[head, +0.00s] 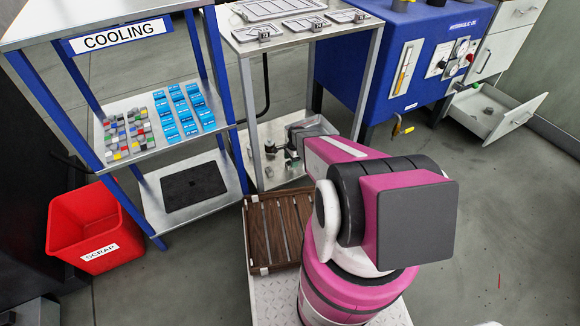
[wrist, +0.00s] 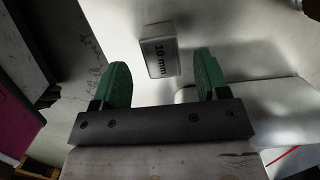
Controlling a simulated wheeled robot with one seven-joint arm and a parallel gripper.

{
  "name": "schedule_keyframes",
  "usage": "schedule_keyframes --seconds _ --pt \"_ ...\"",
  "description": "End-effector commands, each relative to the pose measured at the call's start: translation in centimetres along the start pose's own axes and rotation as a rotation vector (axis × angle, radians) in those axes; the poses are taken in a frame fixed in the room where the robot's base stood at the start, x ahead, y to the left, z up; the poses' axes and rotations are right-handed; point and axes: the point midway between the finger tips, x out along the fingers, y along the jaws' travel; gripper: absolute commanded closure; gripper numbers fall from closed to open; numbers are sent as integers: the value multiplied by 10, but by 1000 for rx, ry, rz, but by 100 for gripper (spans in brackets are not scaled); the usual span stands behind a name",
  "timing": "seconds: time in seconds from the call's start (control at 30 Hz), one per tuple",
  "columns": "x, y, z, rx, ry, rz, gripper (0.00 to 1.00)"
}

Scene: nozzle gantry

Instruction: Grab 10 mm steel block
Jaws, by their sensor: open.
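The steel block (wrist: 160,50) is a small pale block with "10 mm" in dark print on its face. In the wrist view it is at upper middle, tilted slightly, on a pale surface. My gripper (wrist: 162,72) has two green fingers spread wide, one to each side of the block's line. The block lies between and partly ahead of the fingertips, with a visible gap on both sides. Nothing is held. In the head view my arm reaches towards the table's lower shelf, and I cannot make out the gripper or the block there.
An open drawer (head: 510,118) juts out at right.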

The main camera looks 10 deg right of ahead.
Motion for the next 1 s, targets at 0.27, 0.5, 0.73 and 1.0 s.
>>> schedule_keyframes --seconds 0.27,0.5,0.73,1.0 --pt "35 -3 0 0 0 0 32" --pt "35 -2 1 -1 0 0 42" --pt "34 -2 1 -1 0 -1 100" --pt "32 -2 1 -1 0 -1 100"
